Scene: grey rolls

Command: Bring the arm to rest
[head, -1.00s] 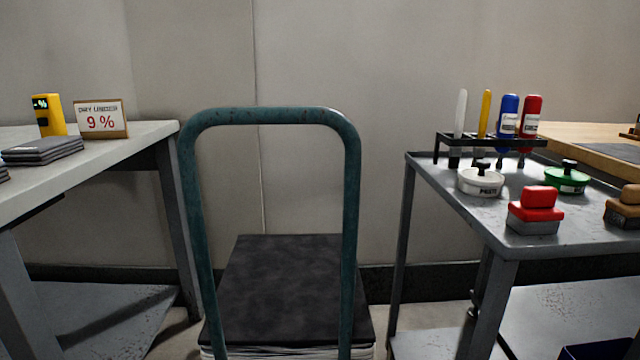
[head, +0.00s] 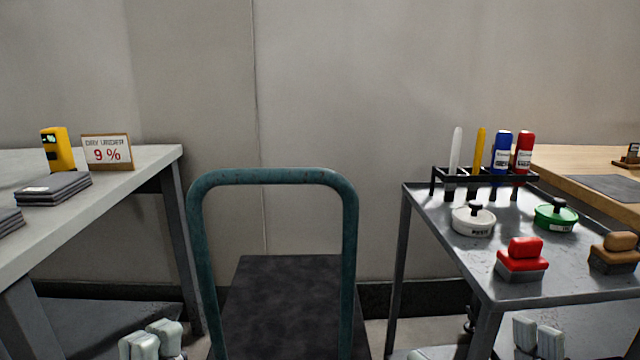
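My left gripper (head: 151,341) shows at the bottom edge of the head view, left of the cart handle and in front of the left table. Its two pale parts sit close together, and the rest is cut off by the frame. My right gripper (head: 538,338) shows at the bottom right, in front of the grey trolley, also cut off. I see nothing held in either one, but whether they are open or shut is unclear.
The left table (head: 120,190) bears a yellow meter (head: 58,149), a sign (head: 107,151) and grey slabs (head: 54,189). The right trolley (head: 450,255) bears stamps, tins and a marker rack.

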